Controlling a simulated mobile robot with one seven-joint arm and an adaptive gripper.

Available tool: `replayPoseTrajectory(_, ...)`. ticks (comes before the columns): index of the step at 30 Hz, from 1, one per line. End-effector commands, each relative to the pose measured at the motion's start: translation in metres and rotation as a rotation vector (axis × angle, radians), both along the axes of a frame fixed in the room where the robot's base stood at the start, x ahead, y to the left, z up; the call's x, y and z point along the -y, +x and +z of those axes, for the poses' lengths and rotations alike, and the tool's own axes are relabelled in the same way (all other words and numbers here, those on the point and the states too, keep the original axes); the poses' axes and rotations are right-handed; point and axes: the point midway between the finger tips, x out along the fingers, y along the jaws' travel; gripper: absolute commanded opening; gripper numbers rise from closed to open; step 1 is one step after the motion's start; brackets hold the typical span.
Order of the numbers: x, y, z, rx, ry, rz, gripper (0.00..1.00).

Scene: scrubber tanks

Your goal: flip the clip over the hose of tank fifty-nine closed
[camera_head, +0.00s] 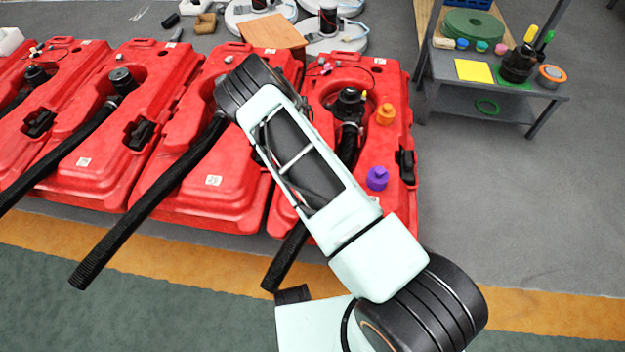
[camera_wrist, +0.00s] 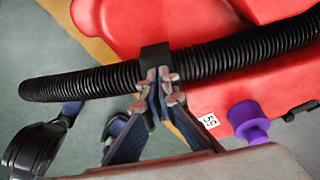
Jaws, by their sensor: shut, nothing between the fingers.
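Tank fifty-nine (camera_head: 398,215) is the red tank at the right end of the row; its "59" label (camera_wrist: 209,121) shows in the wrist view. Its black ribbed hose (camera_wrist: 95,82) crosses the wrist view and hangs past the tank's front edge; its free end (camera_head: 285,262) shows in the head view. A black clip (camera_wrist: 155,55) sits at the hose and reaches past its upper edge; I cannot tell whether it is fastened. My gripper (camera_wrist: 159,85) is shut and empty, its tips right at the hose beside the clip. My arm hides the clip and gripper in the head view.
A purple cap (camera_head: 377,179) and an orange cap (camera_head: 386,114) stand on the tank. Several similar red tanks (camera_head: 205,190) with hoses lie to the left. A grey cart (camera_head: 480,100) stands at the back right. The floor to the right is clear.

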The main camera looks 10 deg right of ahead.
Motion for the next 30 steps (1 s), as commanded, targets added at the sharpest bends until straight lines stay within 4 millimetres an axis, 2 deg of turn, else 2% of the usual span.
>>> replayPoseTrajectory(17, -0.001, 0.001, 0.001, 0.001, 0.001, 0.000, 0.00)
replayPoseTrajectory(22, -0.004, 0.005, 0.021, 0.003, 0.002, 0.000, 0.00)
replayPoseTrajectory(30, -0.011, 0.013, 0.078, 0.004, 0.002, 0.001, 0.00)
